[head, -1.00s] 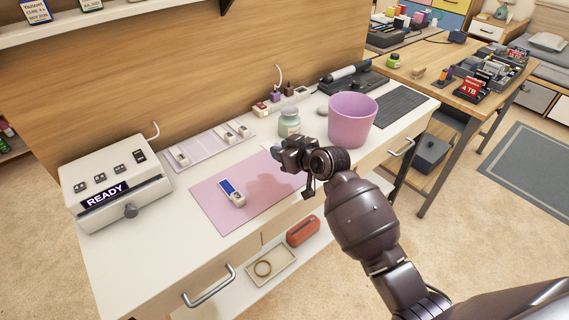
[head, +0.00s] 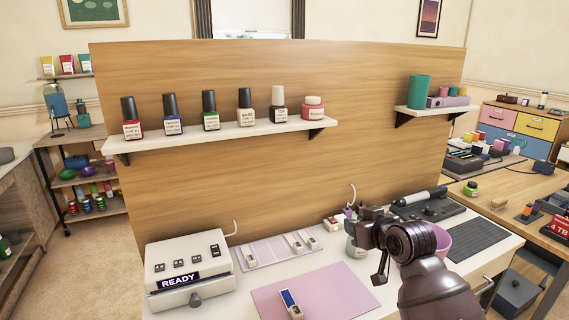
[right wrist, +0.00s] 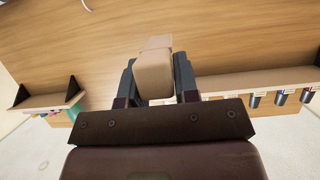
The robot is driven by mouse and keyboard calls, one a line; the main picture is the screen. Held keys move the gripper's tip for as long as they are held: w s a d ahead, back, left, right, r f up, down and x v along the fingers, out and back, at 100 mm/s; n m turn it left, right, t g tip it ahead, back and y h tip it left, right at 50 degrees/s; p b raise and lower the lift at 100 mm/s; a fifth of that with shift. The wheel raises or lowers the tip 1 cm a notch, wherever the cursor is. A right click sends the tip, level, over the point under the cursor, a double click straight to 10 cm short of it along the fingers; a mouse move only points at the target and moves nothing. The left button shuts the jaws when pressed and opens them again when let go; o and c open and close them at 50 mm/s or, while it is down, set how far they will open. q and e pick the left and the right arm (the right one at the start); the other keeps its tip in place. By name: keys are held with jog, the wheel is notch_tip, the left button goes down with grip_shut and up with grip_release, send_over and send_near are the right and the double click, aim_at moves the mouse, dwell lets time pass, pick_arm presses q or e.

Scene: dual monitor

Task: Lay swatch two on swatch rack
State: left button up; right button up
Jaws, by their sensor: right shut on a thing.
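A small swatch (head: 290,303) with a blue face and a white end lies on the pink mat (head: 330,288) in the head view. I cannot tell which piece is swatch two. My right gripper (head: 364,232) is right of the rack and mat, in front of the green jar. In the right wrist view, my right gripper (right wrist: 157,78) is shut on a tan block-like thing (right wrist: 155,65), whose identity I cannot tell. My left gripper is not in view.
A white machine reading READY (head: 185,268) stands left of the rack. Several polish bottles (head: 210,112) stand on a wall shelf (head: 220,136) above. The green jar (head: 352,247) and pink bin (head: 440,240) are partly behind my right arm. A keyboard (head: 470,236) lies right.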

jog(key=s+m+h+p, duration=0.2)
jog(key=s+m+h, duration=0.15)
jog(key=s, duration=1.45)
jog(key=n+y, duration=0.4)
send_over(335, 311)
notch_tip(335, 311, down, 9)
notch_tip(335, 311, down, 6)
jog(key=shift+f+b, duration=0.25)
jog(key=shift+b, duration=0.95)
jog(key=shift+f, duration=0.75)
notch_tip(335, 311, down, 5)
jog(key=shift+f+b, duration=0.15)
jog(key=shift+b, duration=0.8)
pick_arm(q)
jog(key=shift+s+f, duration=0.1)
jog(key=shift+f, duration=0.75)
